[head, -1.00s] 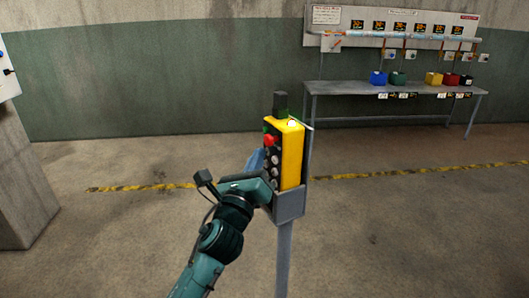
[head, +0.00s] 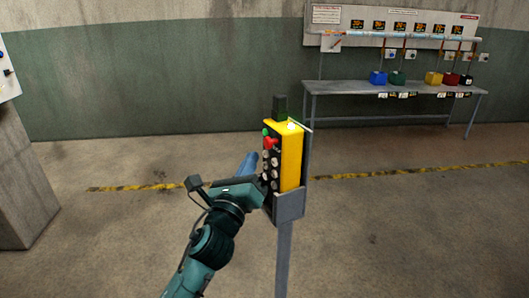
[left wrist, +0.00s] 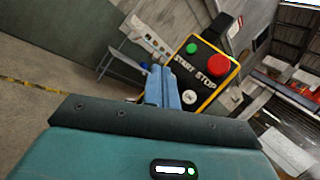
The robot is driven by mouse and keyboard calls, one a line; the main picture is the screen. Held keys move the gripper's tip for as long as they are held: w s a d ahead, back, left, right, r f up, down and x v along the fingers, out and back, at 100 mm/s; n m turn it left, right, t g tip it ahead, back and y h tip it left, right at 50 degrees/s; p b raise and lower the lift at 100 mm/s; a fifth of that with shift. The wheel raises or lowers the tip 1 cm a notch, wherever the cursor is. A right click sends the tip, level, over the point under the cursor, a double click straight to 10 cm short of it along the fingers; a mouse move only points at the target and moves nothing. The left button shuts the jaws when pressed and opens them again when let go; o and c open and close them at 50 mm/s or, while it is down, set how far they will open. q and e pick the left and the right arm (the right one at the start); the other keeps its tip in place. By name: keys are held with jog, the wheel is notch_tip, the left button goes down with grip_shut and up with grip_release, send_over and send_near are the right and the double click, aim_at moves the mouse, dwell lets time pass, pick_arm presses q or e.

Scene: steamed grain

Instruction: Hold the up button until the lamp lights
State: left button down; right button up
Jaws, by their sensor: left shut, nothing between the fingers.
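The yellow control box (head: 292,160) stands upright on a grey post in the head view, its black button face turned left. It has a green button (head: 266,132), a red button (head: 270,143) and several pale buttons below. A small bright white light (head: 292,126) glows on its top; I take it as the lamp. My left gripper (head: 254,156) is shut and empty, left of the button face. In the left wrist view its blue fingers (left wrist: 158,72) are beside a white button (left wrist: 189,97), below START and STOP. I cannot read which button is up, or tell contact.
A grey bench (head: 350,88) with several coloured boxes stands against the back wall. A concrete pillar (head: 25,170) is at the left. A yellow-black floor stripe (head: 370,177) runs behind the post. The floor around the post is clear.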

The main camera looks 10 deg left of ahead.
pick_arm(q)
jog(key=shift+s+a+p, duration=0.3)
jog(key=shift+s+a, duration=0.5)
jog(key=shift+a, duration=0.2)
jog(key=shift+s+a+p, duration=0.3)
jog(key=shift+s+a, duration=0.5)
jog(key=shift+a, duration=0.15)
